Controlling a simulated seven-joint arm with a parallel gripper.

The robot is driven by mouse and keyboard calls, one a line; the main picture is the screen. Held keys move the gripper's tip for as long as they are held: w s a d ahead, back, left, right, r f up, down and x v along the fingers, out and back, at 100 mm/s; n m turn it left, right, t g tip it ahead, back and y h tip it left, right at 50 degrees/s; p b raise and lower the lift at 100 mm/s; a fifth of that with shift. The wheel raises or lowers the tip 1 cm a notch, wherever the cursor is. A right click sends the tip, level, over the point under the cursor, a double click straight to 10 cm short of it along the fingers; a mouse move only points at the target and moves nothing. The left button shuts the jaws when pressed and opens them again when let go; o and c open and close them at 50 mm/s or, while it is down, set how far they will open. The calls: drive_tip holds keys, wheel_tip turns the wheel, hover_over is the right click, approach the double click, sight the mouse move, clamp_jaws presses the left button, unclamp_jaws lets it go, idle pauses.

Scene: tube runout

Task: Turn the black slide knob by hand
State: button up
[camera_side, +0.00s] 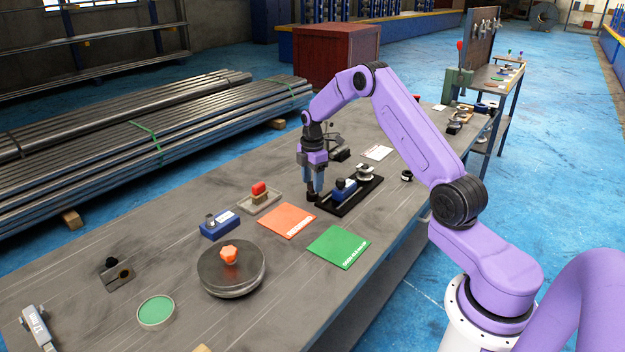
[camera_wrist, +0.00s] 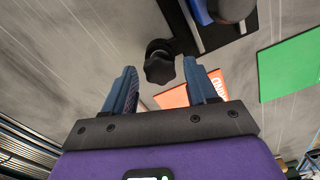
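The black slide knob (camera_wrist: 159,68) has a lobed rim and sits at the end of a black rail base (camera_wrist: 205,30) in the wrist view. In the side view the knob (camera_side: 311,197) shows as a small dark shape at the near left end of the rail base (camera_side: 352,197). A blue block (camera_side: 343,189) and a pale metal roller part (camera_side: 365,173) stand on that base. My gripper (camera_side: 313,186) points down at the knob. In the wrist view my gripper (camera_wrist: 159,67) is open, with one blue finger on either side of the knob and a visible gap on both sides.
An orange card (camera_side: 287,220) and a green card (camera_side: 338,246) lie nearby. A blue box (camera_side: 220,225), a red-topped block (camera_side: 260,197) and a round disc with an orange knob (camera_side: 231,270) stand left. A white card (camera_side: 377,152) lies behind. Bare bench surrounds these things.

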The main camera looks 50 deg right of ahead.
drive_tip(key=shift+r, duration=0.15)
drive_tip(key=shift+r, duration=0.85)
